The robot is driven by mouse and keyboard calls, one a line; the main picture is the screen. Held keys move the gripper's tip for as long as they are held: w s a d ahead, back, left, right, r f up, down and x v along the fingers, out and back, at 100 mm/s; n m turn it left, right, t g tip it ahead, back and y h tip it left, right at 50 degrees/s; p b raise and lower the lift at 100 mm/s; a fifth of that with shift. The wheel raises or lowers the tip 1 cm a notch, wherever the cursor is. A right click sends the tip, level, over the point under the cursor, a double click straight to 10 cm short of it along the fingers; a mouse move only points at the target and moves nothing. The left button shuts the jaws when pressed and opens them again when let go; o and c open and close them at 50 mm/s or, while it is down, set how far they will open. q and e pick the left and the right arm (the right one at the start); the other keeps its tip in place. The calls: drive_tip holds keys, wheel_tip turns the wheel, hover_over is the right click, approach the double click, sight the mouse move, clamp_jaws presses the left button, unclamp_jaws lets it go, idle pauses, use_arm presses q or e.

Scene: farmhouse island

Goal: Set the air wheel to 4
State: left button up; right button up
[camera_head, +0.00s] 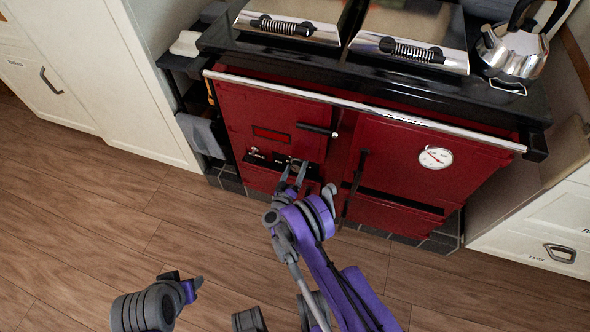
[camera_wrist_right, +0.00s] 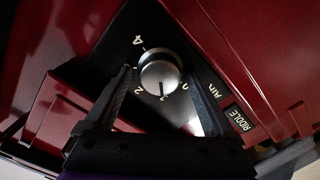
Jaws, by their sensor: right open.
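The air wheel (camera_wrist_right: 160,72) is a round silver knob on a black plate marked AIR on the red range (camera_head: 392,150). Its dark pointer mark faces down in the right wrist view, between the 2 and the 0; the 4 (camera_wrist_right: 138,41) is at the upper left. My right gripper (camera_head: 293,172) is at the lower front of the range. In the right wrist view its open fingers stand on either side of the wheel; I cannot tell whether they touch it. My left gripper (camera_head: 192,286) is low over the floor, its jaw state unclear.
A RIDDLE label (camera_wrist_right: 242,119) sits beside the air plate. A chrome towel rail (camera_head: 360,108) crosses the range front above. A kettle (camera_head: 514,50) stands on top at right. A white cabinet (camera_head: 125,80) flanks the left. The wooden floor (camera_head: 90,225) is clear at left.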

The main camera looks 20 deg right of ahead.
drive_tip(key=c, duration=1.4)
drive_tip(key=shift+o, duration=0.2)
